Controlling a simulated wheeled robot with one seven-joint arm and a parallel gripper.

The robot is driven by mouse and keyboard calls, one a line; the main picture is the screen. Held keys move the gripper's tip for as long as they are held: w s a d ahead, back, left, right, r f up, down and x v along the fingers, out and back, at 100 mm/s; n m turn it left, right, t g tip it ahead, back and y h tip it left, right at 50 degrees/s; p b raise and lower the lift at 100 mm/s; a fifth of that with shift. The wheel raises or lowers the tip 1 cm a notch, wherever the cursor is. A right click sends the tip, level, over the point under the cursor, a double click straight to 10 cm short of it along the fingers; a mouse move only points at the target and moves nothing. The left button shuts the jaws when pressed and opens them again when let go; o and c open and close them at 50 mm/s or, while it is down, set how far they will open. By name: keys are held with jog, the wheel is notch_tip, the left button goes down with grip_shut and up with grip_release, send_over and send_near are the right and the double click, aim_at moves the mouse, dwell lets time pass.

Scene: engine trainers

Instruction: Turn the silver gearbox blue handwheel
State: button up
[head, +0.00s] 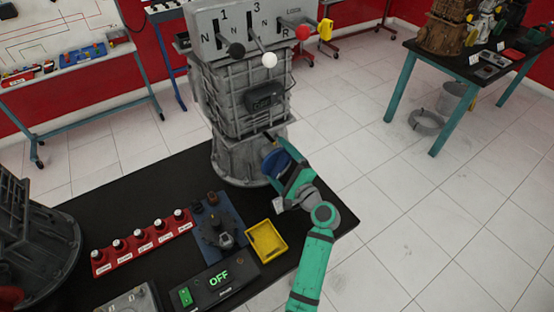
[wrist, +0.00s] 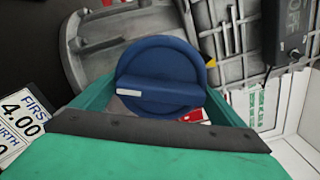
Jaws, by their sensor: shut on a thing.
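The silver gearbox (head: 243,105) stands upright on the black table, with its shift panel on top. Its blue handwheel (head: 277,163) is low on the right side, partly hidden by my gripper in the head view. In the wrist view the blue handwheel (wrist: 161,72) is a round disc with a raised bar across it and a white mark at the bar's left end. My green gripper (head: 287,174) is at the handwheel, its fingers on either side. In the wrist view my gripper (wrist: 160,98) is shut on the handwheel. The fingertips are hidden behind the disc.
On the black table (head: 130,185) are a yellow tray (head: 267,241), a red switch strip (head: 142,243), a blue-based device (head: 218,228) and a box reading OFF (head: 214,283). A dark housing (head: 35,245) stands at left. Open tiled floor lies to the right.

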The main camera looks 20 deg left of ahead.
jog(key=o, duration=0.7)
jog(key=shift+d, duration=0.1)
jog(key=v, duration=1)
jog(key=shift+s+d, duration=0.25)
jog(key=shift+f, duration=0.1)
